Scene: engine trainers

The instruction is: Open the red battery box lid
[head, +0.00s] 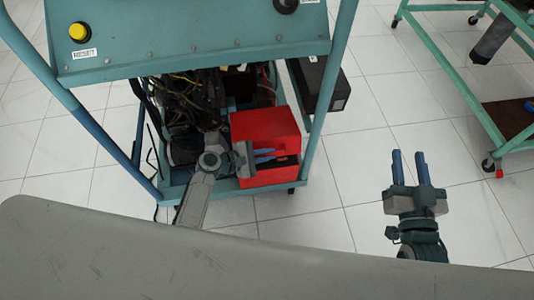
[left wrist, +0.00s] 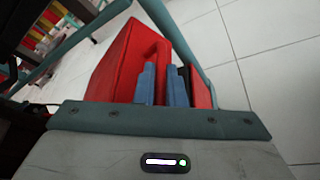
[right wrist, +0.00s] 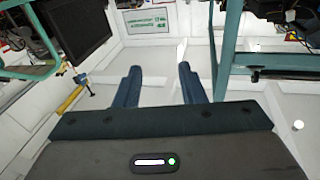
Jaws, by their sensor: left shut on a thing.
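The red battery box (head: 262,125) sits low in the teal engine stand, at the front right of its base. My left gripper (head: 265,156) is at the side of the box facing me, its blue fingers against the red. In the left wrist view the fingers (left wrist: 162,85) close around a red raised part of the lid (left wrist: 152,42), which looks like a handle. A dark gap shows beside the fingers; I cannot tell whether the lid is lifted. My right gripper (head: 409,166) is open and empty over the floor on the right; its fingers are apart in the right wrist view (right wrist: 160,88).
The teal stand's panel (head: 190,40) with a yellow button overhangs the engine wiring (head: 195,100). A stand post (head: 327,75) rises right of the box, with a black box (head: 322,85) behind it. Another teal cart (head: 450,70) stands at the right. The tiled floor between is clear.

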